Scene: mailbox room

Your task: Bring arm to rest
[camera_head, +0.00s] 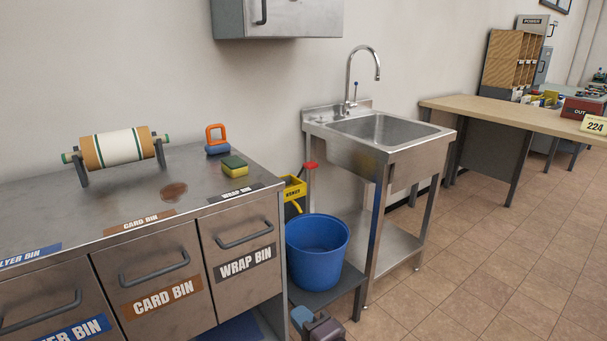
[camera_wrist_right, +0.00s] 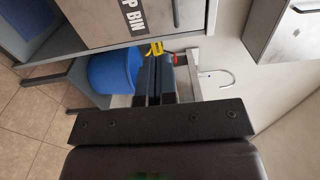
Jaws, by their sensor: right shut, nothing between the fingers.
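My right gripper (camera_head: 302,318) shows at the bottom of the head view, low in front of the blue bucket and beside the counter's right end. In the right wrist view its two dark fingers (camera_wrist_right: 157,80) are together with nothing between them. The fingertips overlap the blue bucket (camera_wrist_right: 112,72) in that picture, but I cannot tell how far apart they are. My left gripper shows in neither view.
A metal counter (camera_head: 110,200) with labelled bins stands at left. On it are a paper roll (camera_head: 118,147), a sponge (camera_head: 234,167), an orange-handled tool (camera_head: 216,138) and a brown stain (camera_head: 174,191). The blue bucket (camera_head: 316,252) stands beside a sink (camera_head: 385,130). Tiled floor at right is clear.

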